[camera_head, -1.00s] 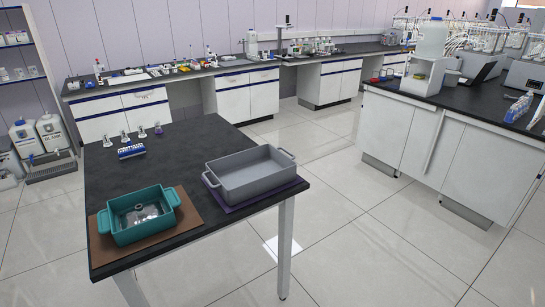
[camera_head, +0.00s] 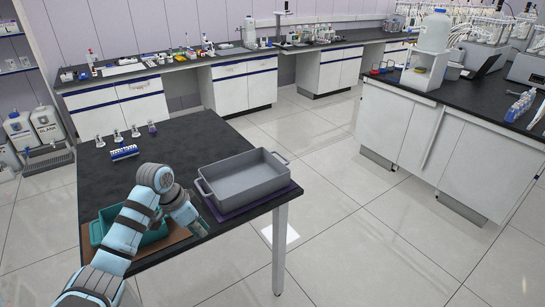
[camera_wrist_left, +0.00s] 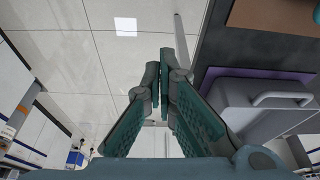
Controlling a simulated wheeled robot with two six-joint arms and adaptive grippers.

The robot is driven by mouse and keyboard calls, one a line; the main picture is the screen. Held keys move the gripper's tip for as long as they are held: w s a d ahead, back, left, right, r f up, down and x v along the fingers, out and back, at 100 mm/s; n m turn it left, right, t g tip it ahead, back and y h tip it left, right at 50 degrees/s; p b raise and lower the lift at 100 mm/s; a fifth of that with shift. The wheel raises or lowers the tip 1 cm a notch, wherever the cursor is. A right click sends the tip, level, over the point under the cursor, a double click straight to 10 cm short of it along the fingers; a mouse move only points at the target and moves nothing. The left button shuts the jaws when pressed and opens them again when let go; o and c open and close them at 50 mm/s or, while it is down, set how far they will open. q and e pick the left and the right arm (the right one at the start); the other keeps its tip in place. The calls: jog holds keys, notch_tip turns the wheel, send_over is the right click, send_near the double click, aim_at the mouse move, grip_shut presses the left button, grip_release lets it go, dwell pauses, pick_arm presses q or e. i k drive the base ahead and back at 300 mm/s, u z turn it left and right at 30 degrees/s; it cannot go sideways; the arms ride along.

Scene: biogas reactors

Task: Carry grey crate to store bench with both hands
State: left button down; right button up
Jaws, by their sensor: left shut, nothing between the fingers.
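The grey crate (camera_head: 252,198) is an open tray with a handle at each end. It sits upright on a purple mat (camera_head: 292,188) at the right front of the dark table (camera_head: 190,143). It also shows at the right of the left wrist view (camera_wrist_left: 262,108), with one handle visible. My left gripper (camera_head: 202,231) is shut and empty, by the table's front edge, left of the crate and apart from it. Its fingers show together in the left wrist view (camera_wrist_left: 160,62). My right gripper is not in view. I cannot tell which bench is the store bench.
A teal crate (camera_head: 97,232) on a brown mat (camera_head: 177,252) is partly hidden behind my left arm. A loaded bench (camera_head: 235,61) runs along the wall; another (camera_head: 455,108) stands right. Floor between is clear.

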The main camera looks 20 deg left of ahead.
aim_at(232, 183)
jog(key=i, duration=1.2)
jog(key=z, duration=0.05)
